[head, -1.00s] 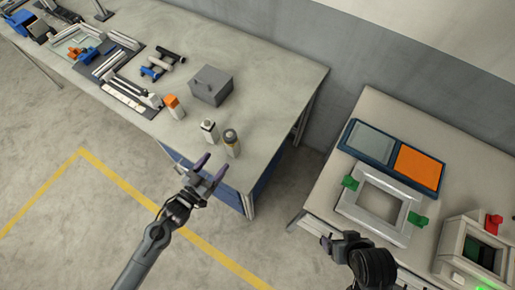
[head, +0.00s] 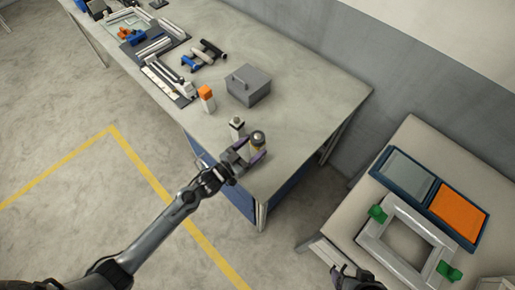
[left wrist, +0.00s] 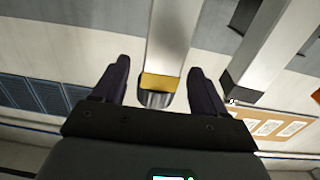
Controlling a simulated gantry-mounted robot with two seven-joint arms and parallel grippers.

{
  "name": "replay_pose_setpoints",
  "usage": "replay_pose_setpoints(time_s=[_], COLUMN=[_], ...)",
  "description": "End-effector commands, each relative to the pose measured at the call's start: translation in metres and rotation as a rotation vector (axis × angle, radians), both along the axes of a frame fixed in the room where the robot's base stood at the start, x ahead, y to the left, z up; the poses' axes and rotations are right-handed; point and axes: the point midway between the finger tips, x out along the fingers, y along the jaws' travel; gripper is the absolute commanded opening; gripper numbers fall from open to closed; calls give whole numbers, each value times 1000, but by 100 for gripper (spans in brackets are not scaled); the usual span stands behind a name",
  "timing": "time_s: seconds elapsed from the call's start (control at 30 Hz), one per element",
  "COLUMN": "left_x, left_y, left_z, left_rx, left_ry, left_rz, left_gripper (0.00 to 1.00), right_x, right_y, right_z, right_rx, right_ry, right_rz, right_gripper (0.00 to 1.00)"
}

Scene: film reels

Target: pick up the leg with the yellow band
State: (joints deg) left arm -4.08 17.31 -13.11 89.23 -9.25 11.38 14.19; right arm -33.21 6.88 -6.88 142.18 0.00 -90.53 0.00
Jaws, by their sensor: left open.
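The leg with the yellow band (head: 258,139) stands upright near the table's front right corner. In the left wrist view the same leg (left wrist: 171,45) is a pale post with a yellow band (left wrist: 160,82) and a dark ribbed end. My left gripper (head: 251,151) is open around it, and the wrist view shows one purple-dark finger on each side (left wrist: 159,70), with gaps between fingers and leg. A second leg (head: 237,124), with a dark end, stands just left of it and also shows in the wrist view (left wrist: 260,45). My right gripper (head: 349,272) is at the bottom edge, its jaws unclear.
An orange-topped post (head: 206,98) and a grey box with a handle (head: 248,87) stand farther back on the table (head: 310,75). Several tools and parts lie at the far left. At right, another table holds a blue tray (head: 432,193) and a grey frame with green clamps (head: 375,240).

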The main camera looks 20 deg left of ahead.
Motion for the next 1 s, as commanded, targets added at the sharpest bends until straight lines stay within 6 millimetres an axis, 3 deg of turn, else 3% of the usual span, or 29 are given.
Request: replay_pose_setpoints(time_s=[0.33, 0.67, 1.0], left_x=[38, 43, 43], left_y=[-16, -19, -19], left_z=[5, 4, 4], left_rx=[-1, 0, 0], left_ry=[-1, 0, 0], left_rz=[0, 0, 0], left_gripper=[72, 72, 23], right_x=[0, 0, 0], right_y=[0, 0, 0], right_z=[2, 2, 2], right_rx=[0, 0, 0], right_ry=[1, 2, 2], right_rz=[0, 0, 0], right_gripper=[82, 82, 82])
